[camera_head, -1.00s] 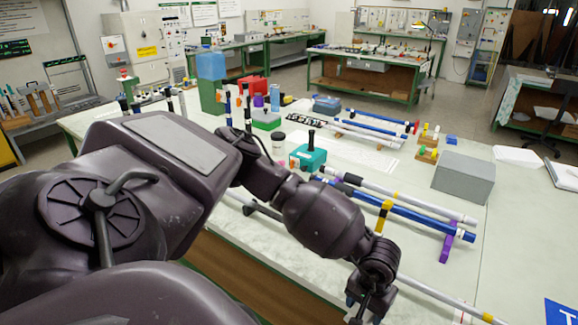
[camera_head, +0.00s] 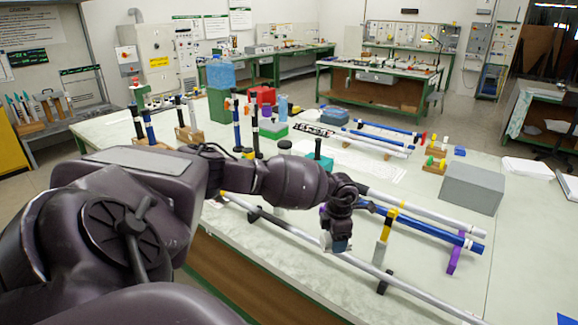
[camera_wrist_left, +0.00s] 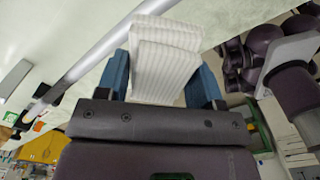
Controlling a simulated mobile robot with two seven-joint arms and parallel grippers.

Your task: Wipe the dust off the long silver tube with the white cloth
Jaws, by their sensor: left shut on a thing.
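The long silver tube (camera_head: 288,228) lies along the front of the table on dark supports, running from left of my left arm to the lower right. It also shows in the left wrist view (camera_wrist_left: 100,55), running diagonally. My left gripper (camera_head: 338,240) is at the tube's middle stretch, hiding a short part of it. In the left wrist view its blue fingers (camera_wrist_left: 161,78) are shut on the folded white ribbed cloth (camera_wrist_left: 165,60). The cloth's upper corner overlaps the tube there; I cannot tell whether they touch. Dust cannot be made out clearly. My right gripper is out of view.
Behind the tube, a blue rod (camera_head: 425,228) and another silver tube (camera_head: 440,217) lie on a purple stand (camera_head: 455,256). A yellow-and-grey upright piece (camera_head: 383,242) stands close right of my gripper. A grey box (camera_head: 472,187) sits farther back.

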